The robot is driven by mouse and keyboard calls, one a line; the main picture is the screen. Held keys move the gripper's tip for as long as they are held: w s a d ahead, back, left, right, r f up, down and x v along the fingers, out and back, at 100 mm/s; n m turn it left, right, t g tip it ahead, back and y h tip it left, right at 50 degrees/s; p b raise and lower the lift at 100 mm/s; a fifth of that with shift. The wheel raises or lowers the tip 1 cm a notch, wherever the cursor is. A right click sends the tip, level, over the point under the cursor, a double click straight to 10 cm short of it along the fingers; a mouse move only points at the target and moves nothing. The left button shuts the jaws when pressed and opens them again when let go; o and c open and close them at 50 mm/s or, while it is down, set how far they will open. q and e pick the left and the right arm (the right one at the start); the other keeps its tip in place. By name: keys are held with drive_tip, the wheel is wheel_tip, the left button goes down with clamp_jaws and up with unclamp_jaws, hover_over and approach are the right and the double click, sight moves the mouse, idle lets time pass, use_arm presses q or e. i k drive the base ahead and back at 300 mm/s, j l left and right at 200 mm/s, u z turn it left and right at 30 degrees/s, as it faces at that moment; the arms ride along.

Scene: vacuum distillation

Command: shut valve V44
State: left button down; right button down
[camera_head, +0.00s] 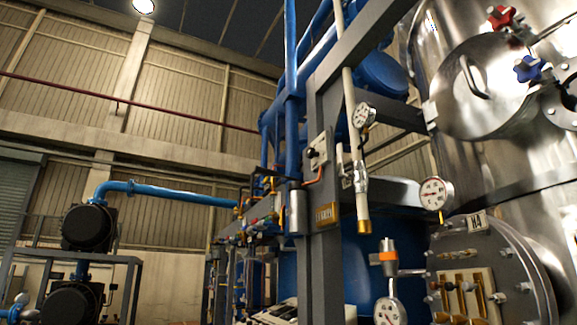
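I cannot make out a label that clearly reads V44, so I cannot tell which valve it is. A red star-shaped hand knob (501,17) and a blue star-shaped hand knob (528,68) show at the upper right, on the steel vessel's hatch. Small valves with coloured handles (262,215) cluster on the pipework in the middle distance, too small to tell apart. Neither of my grippers is in view.
A large steel vessel (510,170) fills the right side. A grey steel post (323,230) stands beside it, with blue pipes and dial gauges (433,193) nearby. Dark round machines (88,227) sit on a frame at the left. No clear floor shows.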

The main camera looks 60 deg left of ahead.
sight(340, 153)
drive_tip(key=u, duration=1.65)
drive_tip(key=i+j+z, duration=0.35)
drive_tip(key=j, duration=0.35)
drive_tip(key=i, duration=0.1)
